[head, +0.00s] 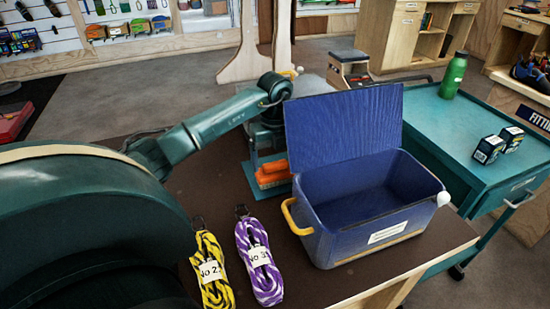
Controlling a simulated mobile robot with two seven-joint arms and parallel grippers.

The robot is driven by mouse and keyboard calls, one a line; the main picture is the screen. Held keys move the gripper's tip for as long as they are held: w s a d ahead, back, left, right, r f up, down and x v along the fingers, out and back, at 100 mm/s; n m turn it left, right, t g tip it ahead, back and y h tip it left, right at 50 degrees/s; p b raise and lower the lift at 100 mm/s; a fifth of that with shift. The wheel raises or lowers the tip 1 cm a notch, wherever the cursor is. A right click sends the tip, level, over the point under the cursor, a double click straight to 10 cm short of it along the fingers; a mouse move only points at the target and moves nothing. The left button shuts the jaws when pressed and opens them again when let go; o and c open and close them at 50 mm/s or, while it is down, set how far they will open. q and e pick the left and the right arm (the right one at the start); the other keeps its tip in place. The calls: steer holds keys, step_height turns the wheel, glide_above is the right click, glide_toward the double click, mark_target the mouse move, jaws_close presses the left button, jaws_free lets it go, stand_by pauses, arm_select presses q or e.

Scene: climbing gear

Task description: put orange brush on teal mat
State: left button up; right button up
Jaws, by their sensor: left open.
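The orange brush (273,175) lies just left of the blue bin, and it looks to be resting on the teal mat (251,181). The mat shows only as a strip at the brush's left and front; the rest is hidden by the brush, my arm and the bin. My left arm reaches in from the left, and my left gripper (268,150) points down just above and behind the brush. It is open and apart from the brush as far as I can see; its fingertips are partly hidden. My right gripper is out of view.
A blue bin (330,225) with its lid raised stands right of the brush. A yellow rope (212,270) and a purple rope (259,262) lie in front. A teal cart (450,135) at right holds a green bottle (454,76) and two small boxes.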

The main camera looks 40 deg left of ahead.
mark_target(275, 163)
arm_select(q)
step_height(275, 163, up, 12)
stand_by(0.4)
stand_by(0.4)
